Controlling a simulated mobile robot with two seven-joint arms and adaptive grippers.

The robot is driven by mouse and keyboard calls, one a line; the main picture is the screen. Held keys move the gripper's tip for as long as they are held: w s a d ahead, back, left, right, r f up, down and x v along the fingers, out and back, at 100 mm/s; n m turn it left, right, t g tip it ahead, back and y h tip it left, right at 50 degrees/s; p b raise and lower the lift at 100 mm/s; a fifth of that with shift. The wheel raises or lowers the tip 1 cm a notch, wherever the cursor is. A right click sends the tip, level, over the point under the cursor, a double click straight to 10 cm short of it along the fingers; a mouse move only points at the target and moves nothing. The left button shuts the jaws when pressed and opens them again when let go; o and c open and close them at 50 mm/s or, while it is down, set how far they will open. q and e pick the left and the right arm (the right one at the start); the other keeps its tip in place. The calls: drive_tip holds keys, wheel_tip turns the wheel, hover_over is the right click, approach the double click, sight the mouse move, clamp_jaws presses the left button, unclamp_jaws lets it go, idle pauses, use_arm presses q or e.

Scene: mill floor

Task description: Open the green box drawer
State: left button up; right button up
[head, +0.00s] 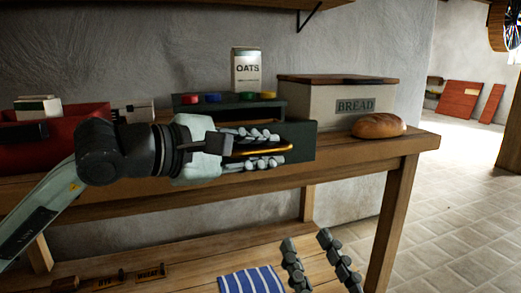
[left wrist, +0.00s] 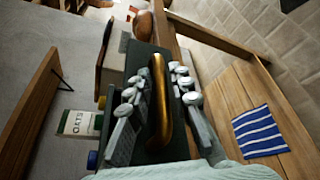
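The dark green box (head: 187,111) stands on the wooden bench with coloured round pieces along its top. Its drawer front (head: 303,140) appears to stand forward of the box body; how far, I cannot tell. A curved brass handle (left wrist: 158,100) is on that front. My left gripper (head: 277,149) is at the drawer, one finger on each side of the handle. In the left wrist view the fingers are apart, with gaps between them and the brass. My right gripper (head: 306,239) is open and empty, low in front of the bench.
A bread box (head: 312,103), a loaf (head: 379,126) and an oats carton (head: 246,72) are beside or behind the green box. A red box (head: 80,121) stands left. A striped cloth (head: 250,281) lies on the lower shelf. Tiled floor is clear at right.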

use_arm(q)
drive_tip(key=v, duration=1.2)
drive_tip(key=shift+s, duration=0.1)
